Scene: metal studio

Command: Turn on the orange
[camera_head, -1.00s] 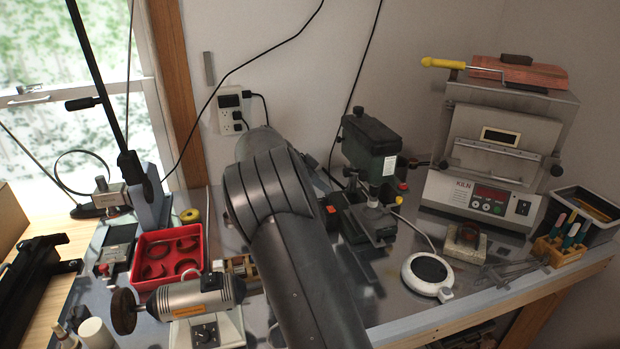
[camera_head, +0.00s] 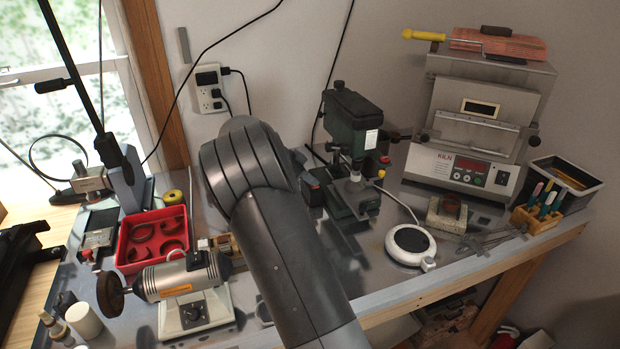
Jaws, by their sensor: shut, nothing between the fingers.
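No single thing is plainly "the orange". My dark grey arm crosses the middle of the head view and covers part of the bench between motor and drill press. My gripper is not in view.
A kiln (camera_head: 468,160) with a lit red display stands at back right. A white round hotplate (camera_head: 411,245), a red tray (camera_head: 128,257) and a wooden tool holder (camera_head: 535,219) crowd the bench. A wall outlet (camera_head: 209,90) with cables is behind.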

